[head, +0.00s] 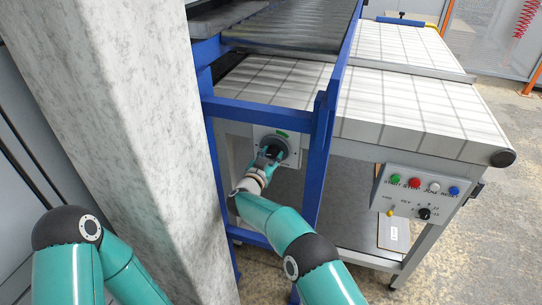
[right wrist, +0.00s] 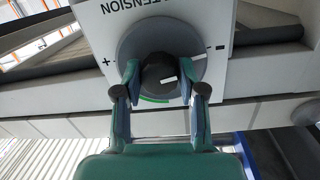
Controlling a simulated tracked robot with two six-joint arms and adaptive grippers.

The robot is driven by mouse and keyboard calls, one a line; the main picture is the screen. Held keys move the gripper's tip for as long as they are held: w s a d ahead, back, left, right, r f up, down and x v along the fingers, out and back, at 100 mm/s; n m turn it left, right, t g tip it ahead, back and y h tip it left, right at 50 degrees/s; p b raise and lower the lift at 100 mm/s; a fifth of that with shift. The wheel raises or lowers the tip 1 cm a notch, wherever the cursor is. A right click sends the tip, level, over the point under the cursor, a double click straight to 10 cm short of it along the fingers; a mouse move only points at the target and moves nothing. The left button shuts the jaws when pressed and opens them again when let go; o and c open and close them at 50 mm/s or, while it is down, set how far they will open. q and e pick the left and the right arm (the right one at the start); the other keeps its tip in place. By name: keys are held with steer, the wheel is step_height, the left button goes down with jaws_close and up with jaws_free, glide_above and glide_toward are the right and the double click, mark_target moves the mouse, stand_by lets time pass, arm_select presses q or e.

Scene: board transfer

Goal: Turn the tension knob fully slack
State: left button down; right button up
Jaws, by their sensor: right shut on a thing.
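The tension knob (right wrist: 160,72) is a dark round knob with a white pointer mark. It sits on a grey disc on a white plate (right wrist: 100,14) lettered TENSION, which appears upside down in the right wrist view. A plus mark is left of the disc, a minus mark right, and a green arc at its lower edge. My right gripper (right wrist: 160,88) is shut on the knob, one finger on each side. In the head view the right gripper (head: 268,158) reaches the plate between blue frame posts and partly hides the knob. My left gripper is out of view.
A blue frame post (head: 318,150) stands close to the right of my right gripper, and a concrete pillar (head: 125,130) to the left. A control panel (head: 425,193) with coloured buttons and a black selector is farther right. Belt conveyors (head: 400,105) run above.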

steer(key=shift+s+a+f, duration=0.1)
steer(key=shift+f, duration=0.35)
steer(key=o, duration=1.1)
steer(key=shift+r, duration=0.2)
steer(key=shift+r, duration=0.1)
steer(key=v, duration=0.7)
steer(key=shift+s, duration=0.15)
steer(key=shift+s, duration=0.1)
